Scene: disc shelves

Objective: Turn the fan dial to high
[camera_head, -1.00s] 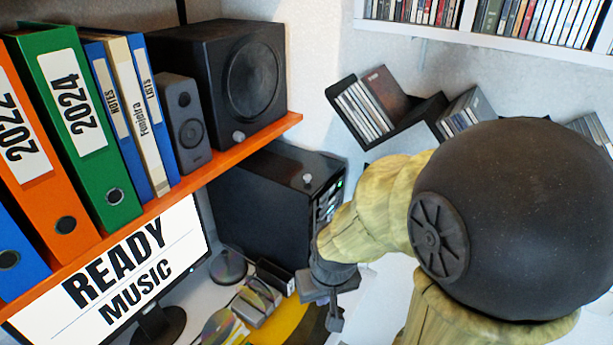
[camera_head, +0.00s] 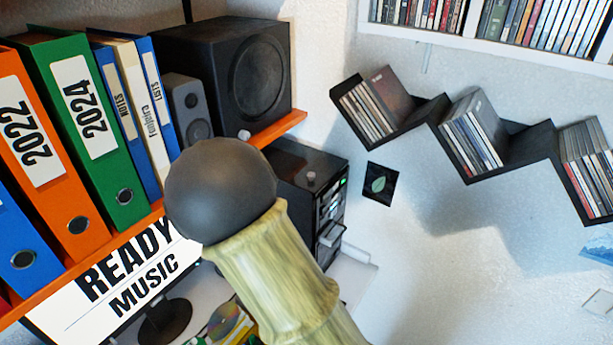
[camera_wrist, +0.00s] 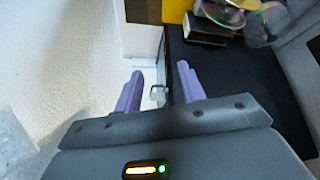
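No label shows which one is the fan dial. In the wrist view, my gripper (camera_wrist: 160,68) is open, with two purple fingers apart. A small pale grey piece (camera_wrist: 158,93) shows between the fingers, beside a black surface; I cannot tell whether it is a knob or whether a finger touches it. In the head view my arm covers part of the tower, and I cannot make out my gripper clearly.
Binders (camera_head: 90,120) and speakers stand on the orange shelf (camera_head: 280,130). A monitor (camera_head: 120,280) is below. Zigzag disc shelves (camera_head: 425,105) hang on the right wall. Loose discs (camera_wrist: 262,18) and a dark box (camera_wrist: 207,30) lie near the top of the wrist view.

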